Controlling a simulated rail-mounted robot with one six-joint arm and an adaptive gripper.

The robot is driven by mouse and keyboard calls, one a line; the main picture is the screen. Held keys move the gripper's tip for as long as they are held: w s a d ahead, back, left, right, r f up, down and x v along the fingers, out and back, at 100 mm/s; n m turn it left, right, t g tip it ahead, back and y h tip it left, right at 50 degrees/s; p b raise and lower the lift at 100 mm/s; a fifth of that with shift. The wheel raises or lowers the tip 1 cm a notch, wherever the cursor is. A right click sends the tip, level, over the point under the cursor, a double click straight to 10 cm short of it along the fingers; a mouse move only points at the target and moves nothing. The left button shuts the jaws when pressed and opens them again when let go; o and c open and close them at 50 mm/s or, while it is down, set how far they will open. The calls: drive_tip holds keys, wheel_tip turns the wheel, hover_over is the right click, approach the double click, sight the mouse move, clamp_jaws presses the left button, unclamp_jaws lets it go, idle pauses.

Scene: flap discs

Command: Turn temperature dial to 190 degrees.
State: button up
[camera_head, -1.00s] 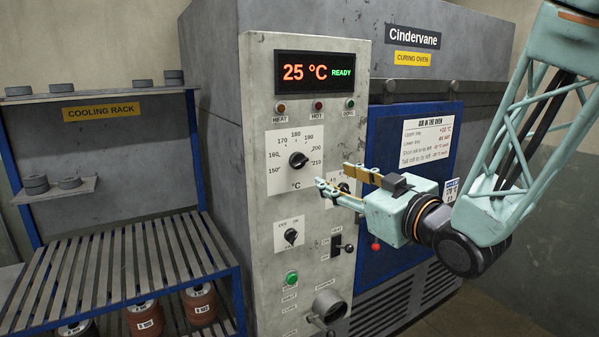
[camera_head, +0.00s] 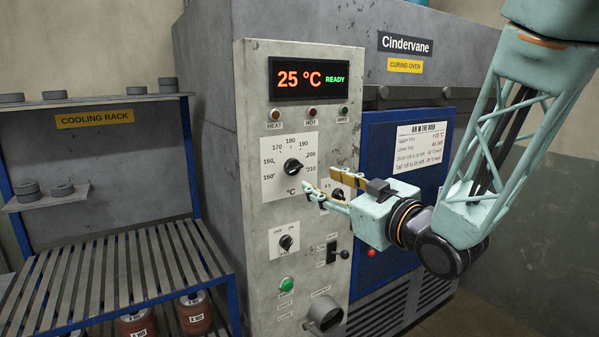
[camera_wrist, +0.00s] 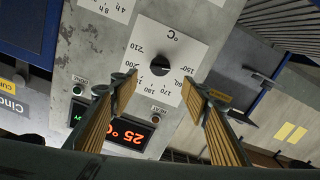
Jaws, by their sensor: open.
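The temperature dial (camera_head: 293,166) is a black round knob on a white scale plate marked 150 to 210 on the oven's control panel. I cannot read its pointer setting with certainty. My gripper (camera_head: 322,182) is open and empty, just right of and slightly below the dial, apart from it. In the wrist view, the dial (camera_wrist: 160,65) shows between and beyond the two fingers of my gripper (camera_wrist: 157,83), with nothing held. The display (camera_head: 310,77) reads 25 °C and READY.
A second dial (camera_head: 340,193) is partly hidden behind my fingers. Below are a small fan knob (camera_head: 286,242), a toggle switch (camera_head: 338,254) and a green button (camera_head: 286,284). The blue oven door (camera_head: 375,150) is right of the panel. A cooling rack (camera_head: 105,240) stands left.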

sight(297, 169)
drive_tip(key=x, duration=1.1)
drive_tip(key=shift+w+a, duration=0.2)
drive_tip(key=shift+w, duration=0.1)
drive_tip(key=c, duration=0.9)
